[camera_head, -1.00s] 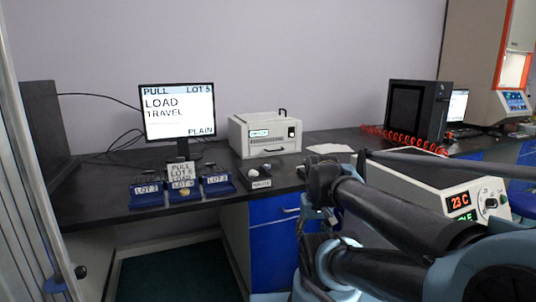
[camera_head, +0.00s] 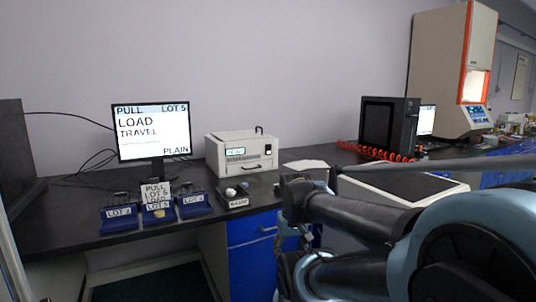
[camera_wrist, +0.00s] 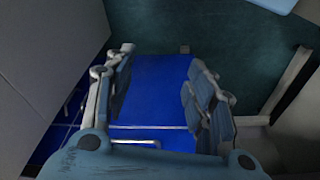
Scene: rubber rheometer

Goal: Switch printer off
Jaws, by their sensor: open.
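A white box-shaped printer (camera_head: 241,155) stands on the dark bench in the head view, right of the monitor. Its front has a small lit display and a dark switch (camera_head: 268,150) at the right; the switch position is too small to read. My gripper is open and empty in the wrist view (camera_wrist: 160,100), its two fingers spread over a blue cabinet front (camera_wrist: 160,80). In the head view my arm crosses the lower right, in front of and below the printer, and the fingertips cannot be made out. The printer is not in the wrist view.
Blue lot trays (camera_head: 194,206) and a small dark tray (camera_head: 234,198) lie along the bench's front. A black computer case (camera_head: 388,126) with a red coiled cable (camera_head: 375,152) stands right. A flat-topped white device (camera_head: 400,184) is behind my arm.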

